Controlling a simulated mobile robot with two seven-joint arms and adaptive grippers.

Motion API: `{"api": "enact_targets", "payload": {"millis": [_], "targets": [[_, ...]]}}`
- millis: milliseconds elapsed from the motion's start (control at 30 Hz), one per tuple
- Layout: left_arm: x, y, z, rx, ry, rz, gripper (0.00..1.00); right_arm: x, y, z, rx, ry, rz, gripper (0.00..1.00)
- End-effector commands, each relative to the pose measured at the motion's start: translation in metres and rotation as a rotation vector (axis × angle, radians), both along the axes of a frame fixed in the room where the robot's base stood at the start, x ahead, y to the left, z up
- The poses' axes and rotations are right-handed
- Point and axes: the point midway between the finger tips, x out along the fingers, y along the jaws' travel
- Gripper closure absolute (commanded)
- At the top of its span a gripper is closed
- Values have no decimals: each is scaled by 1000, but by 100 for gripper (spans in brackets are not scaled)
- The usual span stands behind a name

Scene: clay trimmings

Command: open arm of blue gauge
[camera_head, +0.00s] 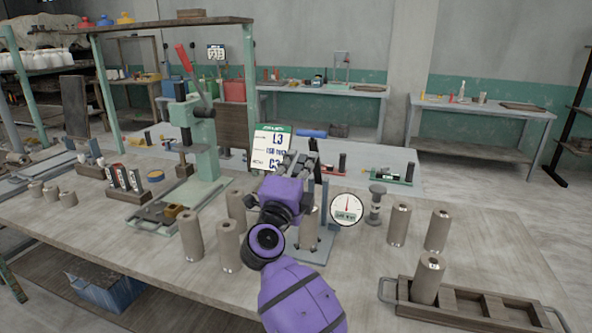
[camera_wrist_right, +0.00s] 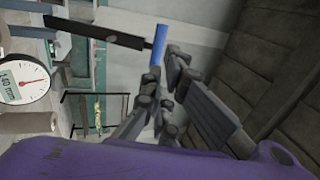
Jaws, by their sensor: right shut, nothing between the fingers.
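The blue gauge stands mid-table in the head view, partly hidden behind my right arm. Its blue-grey base (camera_head: 318,252), upright posts and round white dial (camera_head: 347,207) with a red needle show. Its blue handle (camera_head: 312,133) sticks out above my right gripper (camera_head: 300,160). In the right wrist view the blue handle (camera_wrist_right: 159,45) is on the end of a dark bar (camera_wrist_right: 85,32), close by my right gripper's fingers (camera_wrist_right: 168,85). The fingers are shut and empty; I cannot tell whether they touch the handle. My left gripper is out of view.
Several grey-brown cylinders, one of them (camera_head: 191,235), stand around the gauge. A green press (camera_head: 205,150) with a red lever is at left. A compartmented wooden tray (camera_head: 480,311) holds one cylinder at front right. A white sign (camera_head: 270,148) stands behind.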

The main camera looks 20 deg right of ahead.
Motion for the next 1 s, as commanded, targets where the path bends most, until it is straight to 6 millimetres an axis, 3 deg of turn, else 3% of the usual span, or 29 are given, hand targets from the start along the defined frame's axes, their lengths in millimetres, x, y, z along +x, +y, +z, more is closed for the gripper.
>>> {"api": "enact_targets", "payload": {"millis": [200,400,867,1000], "targets": [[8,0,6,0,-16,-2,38,35,-25,16,-3,-2,-3,100],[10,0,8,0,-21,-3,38,54,-37,21,-2,0,-2,100],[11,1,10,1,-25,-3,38,59,-40,22,-1,1,0,100],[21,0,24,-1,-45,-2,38,67,-46,38,0,-5,-2,100]]}}
